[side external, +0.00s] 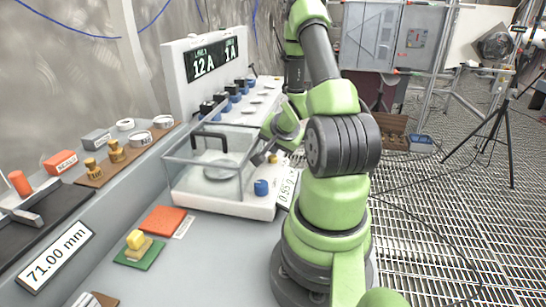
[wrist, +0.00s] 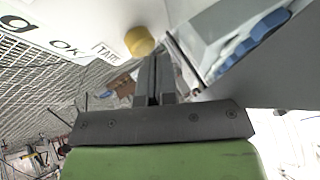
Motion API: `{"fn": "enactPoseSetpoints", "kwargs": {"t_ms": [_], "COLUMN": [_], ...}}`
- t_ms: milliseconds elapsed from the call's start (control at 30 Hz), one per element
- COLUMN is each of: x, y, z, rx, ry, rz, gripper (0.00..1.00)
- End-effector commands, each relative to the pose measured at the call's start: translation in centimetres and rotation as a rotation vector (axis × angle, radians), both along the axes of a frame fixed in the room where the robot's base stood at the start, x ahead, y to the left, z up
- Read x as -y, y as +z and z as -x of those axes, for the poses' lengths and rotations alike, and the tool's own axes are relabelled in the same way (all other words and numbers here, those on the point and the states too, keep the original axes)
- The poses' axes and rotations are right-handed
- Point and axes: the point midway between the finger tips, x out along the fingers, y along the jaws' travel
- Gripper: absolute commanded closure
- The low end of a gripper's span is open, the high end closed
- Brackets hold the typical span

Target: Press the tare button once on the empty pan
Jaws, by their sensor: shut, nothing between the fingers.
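The balance (side external: 235,207) is a white unit with a clear glass box on top. Its round grey pan (side external: 213,169) shows through the glass and looks empty. The tare button is a yellow round cap (wrist: 139,41) beside the TARE label (wrist: 105,50) in the wrist view. It shows small in the side view (side external: 273,158), close by my gripper. My gripper (side external: 258,160) is shut and empty at the right side of the glass box. In the wrist view its fingertips (wrist: 155,60) are just beside and below the yellow cap; I cannot tell whether they touch it.
A blue knob (side external: 261,187) is on the balance's front, and a white readout panel (side external: 287,190) stands to its right. The glass box has a dark handle (side external: 209,135). Orange (side external: 163,219) and green (side external: 140,253) pads lie in front; bare grey bench (side external: 215,265) is beside them.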

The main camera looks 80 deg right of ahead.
Motion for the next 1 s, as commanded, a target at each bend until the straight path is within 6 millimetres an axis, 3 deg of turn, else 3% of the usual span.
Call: {"fn": "enactPoseSetpoints", "kwargs": {"t_ms": [767, 1000], "x": [0.0, 0.01], "y": [-0.64, 0.07], "z": [0.0, 0.0], "rx": [0.0, 0.0], "ry": [0.0, -0.001], "rz": [0.0, 0.001], "gripper": [1.0, 1.0]}}
